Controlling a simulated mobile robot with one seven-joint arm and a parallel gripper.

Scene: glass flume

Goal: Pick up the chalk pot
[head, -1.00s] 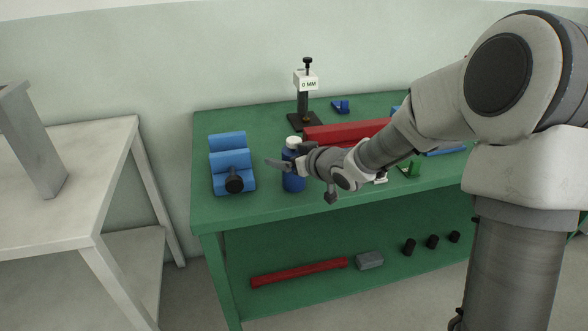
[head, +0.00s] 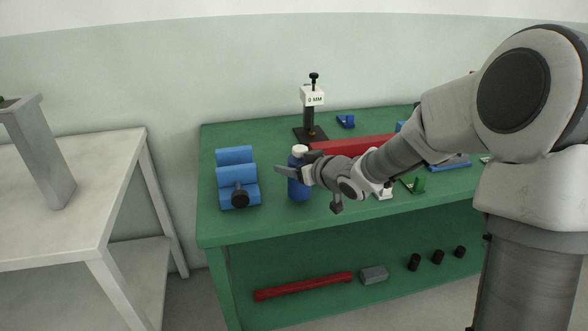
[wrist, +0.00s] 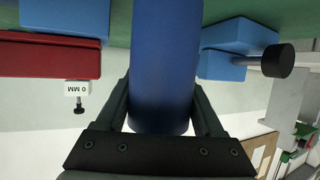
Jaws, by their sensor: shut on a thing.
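The chalk pot looks to be the blue cylinder with a white cap (head: 298,187), upright at the green bench's front, right of the blue blocks. My gripper (head: 292,172) reaches it from the right and is shut on it. In the wrist view the blue pot (wrist: 165,65) fills the middle between my two fingers (wrist: 163,108), which touch its sides. The head view does not clearly show whether its base is on the bench or just above it.
Blue stepped blocks with a black knob (head: 237,176) stand close on the left. A red bar (head: 350,146) lies behind my gripper. A gauge stand marked 0 MM (head: 312,97) is at the back. The pale table (head: 75,190) stands left, across a gap.

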